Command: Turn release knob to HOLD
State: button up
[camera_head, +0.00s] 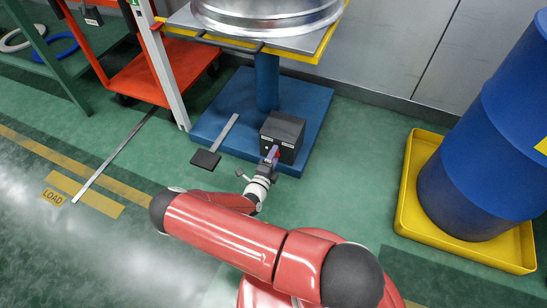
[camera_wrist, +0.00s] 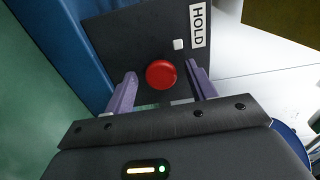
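The red round release knob (camera_wrist: 161,74) sits on the face of a black box in the wrist view. The box (camera_head: 284,130) stands on a blue base in the head view. In the head view my gripper (camera_head: 272,154) is at the box's front; the knob is not clearly visible there.
The blue base (camera_head: 229,103) carries a post under a yellow-edged table (camera_head: 318,45) with a metal wheel rim (camera_head: 270,15). A dark pedal (camera_head: 205,159) lies left of the box. A blue barrel (camera_head: 480,150) stands in a yellow tray (camera_head: 405,215) at right. An orange cart (camera_head: 185,70) is at left.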

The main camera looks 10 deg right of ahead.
jog(key=v, duration=0.7)
jog(key=shift+s+a+p, duration=0.2)
jog(key=shift+s+p, duration=0.1)
jog(key=shift+p, duration=0.05)
dwell(0.4)
